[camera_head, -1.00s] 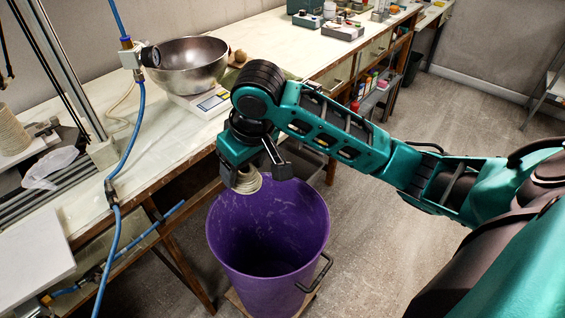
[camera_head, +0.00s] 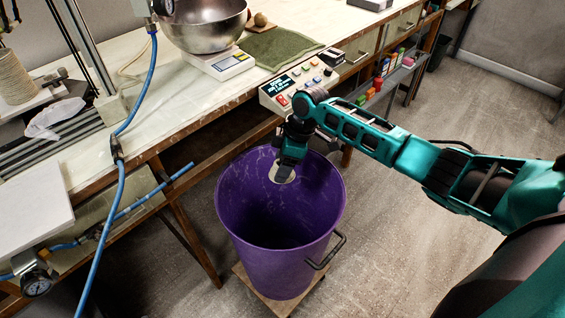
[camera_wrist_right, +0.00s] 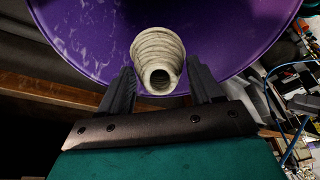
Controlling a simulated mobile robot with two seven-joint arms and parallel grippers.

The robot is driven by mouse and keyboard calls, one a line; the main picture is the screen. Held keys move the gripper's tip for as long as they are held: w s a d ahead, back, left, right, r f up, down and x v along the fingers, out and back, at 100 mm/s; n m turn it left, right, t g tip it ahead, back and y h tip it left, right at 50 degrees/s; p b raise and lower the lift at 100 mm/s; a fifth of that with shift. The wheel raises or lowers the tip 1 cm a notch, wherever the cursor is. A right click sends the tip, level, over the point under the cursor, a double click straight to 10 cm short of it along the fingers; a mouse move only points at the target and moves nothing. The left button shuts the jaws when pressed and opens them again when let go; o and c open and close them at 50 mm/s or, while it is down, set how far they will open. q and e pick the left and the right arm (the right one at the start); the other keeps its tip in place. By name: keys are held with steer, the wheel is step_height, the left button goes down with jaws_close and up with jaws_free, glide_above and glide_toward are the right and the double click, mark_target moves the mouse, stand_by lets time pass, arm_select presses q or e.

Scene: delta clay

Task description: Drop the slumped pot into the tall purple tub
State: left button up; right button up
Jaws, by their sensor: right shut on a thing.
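The slumped pot (camera_wrist_right: 157,55) is a pale, ribbed clay piece with a dark round opening. In the right wrist view it sits between the two dark fingers of my right gripper (camera_wrist_right: 160,85), which is shut on it. In the head view the pot (camera_head: 283,174) shows as a pale patch below my right gripper (camera_head: 288,165), at the tall purple tub's mouth. My left gripper is not in view.
A wooden workbench (camera_head: 165,120) runs along the left, close to the tub. On it are a metal bowl (camera_head: 205,22) on a scale (camera_head: 225,63), a green cloth (camera_head: 280,48) and a button panel (camera_head: 300,85). A blue hose (camera_head: 122,190) hangs in front. Floor at right is clear.

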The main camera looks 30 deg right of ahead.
step_height(320, 180, down, 4)
steer(key=b, duration=0.3)
steer(key=shift+r, duration=0.25)
steer(key=shift+f+b, duration=0.6)
steer(key=shift+b, duration=0.25)
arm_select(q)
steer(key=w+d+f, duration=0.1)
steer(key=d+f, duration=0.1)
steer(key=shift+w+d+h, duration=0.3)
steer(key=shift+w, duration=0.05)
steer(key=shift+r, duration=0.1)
arm_select(e)
steer(key=o, duration=1.2)
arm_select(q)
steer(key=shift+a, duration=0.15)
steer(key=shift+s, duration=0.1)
